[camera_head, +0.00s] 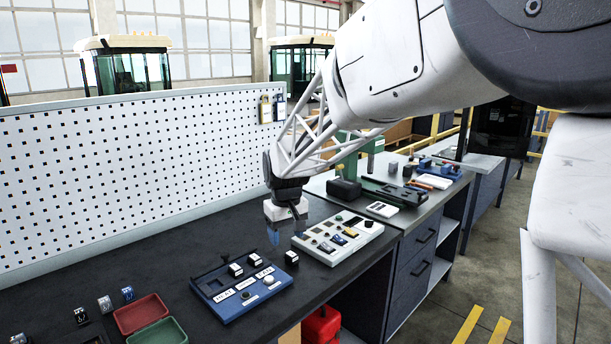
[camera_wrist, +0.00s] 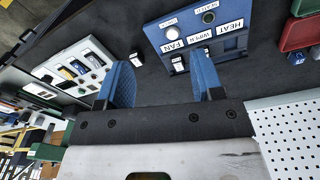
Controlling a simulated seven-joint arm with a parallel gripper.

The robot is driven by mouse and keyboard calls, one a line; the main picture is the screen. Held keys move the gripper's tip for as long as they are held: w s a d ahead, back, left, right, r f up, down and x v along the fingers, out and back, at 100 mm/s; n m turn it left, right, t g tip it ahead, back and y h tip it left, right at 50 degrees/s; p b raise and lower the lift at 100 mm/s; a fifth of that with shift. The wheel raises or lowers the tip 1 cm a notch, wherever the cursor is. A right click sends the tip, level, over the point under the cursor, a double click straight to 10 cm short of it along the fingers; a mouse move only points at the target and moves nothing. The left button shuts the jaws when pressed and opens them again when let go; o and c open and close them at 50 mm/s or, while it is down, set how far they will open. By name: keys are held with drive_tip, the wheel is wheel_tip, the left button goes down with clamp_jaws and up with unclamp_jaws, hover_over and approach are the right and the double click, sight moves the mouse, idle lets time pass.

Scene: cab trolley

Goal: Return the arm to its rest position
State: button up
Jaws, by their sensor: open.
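My gripper (camera_head: 287,226) hangs at the end of my white arm above the dark workbench, between the blue switch panel and the white parts tray. Its two blue fingertips are apart with nothing between them; they also show in the wrist view (camera_wrist: 164,88). The blue panel (camera_head: 226,312) lies on the bench to the left of the gripper, with labels that read HEAT, WIPER and FAN. It also shows in the wrist view (camera_wrist: 232,72). Black-and-white rocker switches stand at its back edge, and a pale round knob (camera_head: 268,281) sits on its front part.
A white tray (camera_head: 318,250) with several small parts lies to the right. A red bin (camera_head: 141,312) and a green bin (camera_head: 158,334) stand at the left, with loose switches (camera_head: 105,304) behind. A perforated white board (camera_head: 130,180) closes the bench's back. Green equipment (camera_head: 372,146) stands farther right.

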drive_tip(key=s+d+r+m, duration=0.2)
drive_tip(key=s+d+r, duration=0.2)
drive_tip(key=s+d, duration=0.5)
drive_tip(key=s+d+f+m, duration=0.1)
drive_tip(key=s+d, duration=0.3)
drive_tip(key=s, duration=0.5)
drive_tip(key=s+d+f+m+t, duration=0.1)
drive_tip(key=s+d, duration=0.4)
drive_tip(key=s, duration=0.5)
drive_tip(key=s+d+f+m, duration=0.1)
drive_tip(key=s+d+m, duration=0.1)
drive_tip(key=s+d, duration=0.3)
drive_tip(key=s, duration=0.4)
drive_tip(key=shift+s+d+t, duration=0.2)
drive_tip(key=shift+s+t, duration=0.05)
drive_tip(key=shift+t, duration=0.15)
